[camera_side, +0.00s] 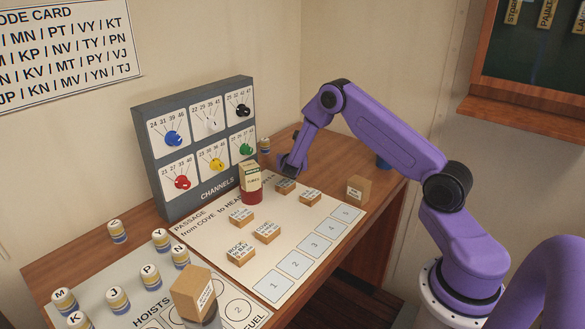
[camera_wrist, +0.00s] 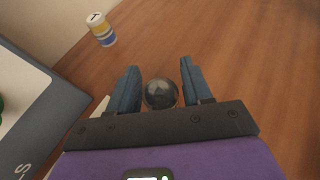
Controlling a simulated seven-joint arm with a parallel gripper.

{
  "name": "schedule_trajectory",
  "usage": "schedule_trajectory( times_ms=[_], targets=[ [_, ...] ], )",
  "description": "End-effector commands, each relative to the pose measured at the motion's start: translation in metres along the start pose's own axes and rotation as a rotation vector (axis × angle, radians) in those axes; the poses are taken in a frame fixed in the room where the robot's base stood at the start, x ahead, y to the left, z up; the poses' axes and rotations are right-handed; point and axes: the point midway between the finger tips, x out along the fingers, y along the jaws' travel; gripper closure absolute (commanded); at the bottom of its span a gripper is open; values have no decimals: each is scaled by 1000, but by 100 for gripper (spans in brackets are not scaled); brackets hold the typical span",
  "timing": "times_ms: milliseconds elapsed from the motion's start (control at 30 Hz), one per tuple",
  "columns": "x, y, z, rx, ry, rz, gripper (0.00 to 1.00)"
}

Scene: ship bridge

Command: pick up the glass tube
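A round, dark, see-through thing, which looks like the glass tube (camera_wrist: 160,94) seen end-on, sits between my fingers in the wrist view. My gripper (camera_wrist: 160,82) has its two blue-grey fingers apart, one on each side of the tube, with a narrow gap showing at its sides. In the side view my gripper (camera_side: 289,169) points down low over the table, just right of the grey channels panel (camera_side: 192,150), near the back. I cannot make out the tube there.
Small labelled wooden blocks (camera_side: 267,232) lie on the white passage board (camera_side: 320,263). A striped peg (camera_wrist: 101,30) stands beyond my fingers. Several lettered pegs stand front left. Bare wood lies right of my fingers.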

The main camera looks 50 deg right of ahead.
Motion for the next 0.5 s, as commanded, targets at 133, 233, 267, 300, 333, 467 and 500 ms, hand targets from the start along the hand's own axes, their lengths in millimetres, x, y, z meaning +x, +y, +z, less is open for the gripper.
schedule_trajectory(
  times_ms=[133, 233, 267, 300, 333, 467, 500],
  targets=[
    [0, 0, 0, 0, 0, 0, 91],
    [0, 0, 0, 0, -1, 0, 92],
    [0, 0, 0, 0, -1, 0, 92],
    [0, 0, 0, 0, -1, 0, 92],
    [0, 0, 0, 0, -1, 0, 92],
    [-1, 0, 2, 0, -1, 0, 92],
    [-2, 0, 3, 0, -1, 0, 92]
  ],
)
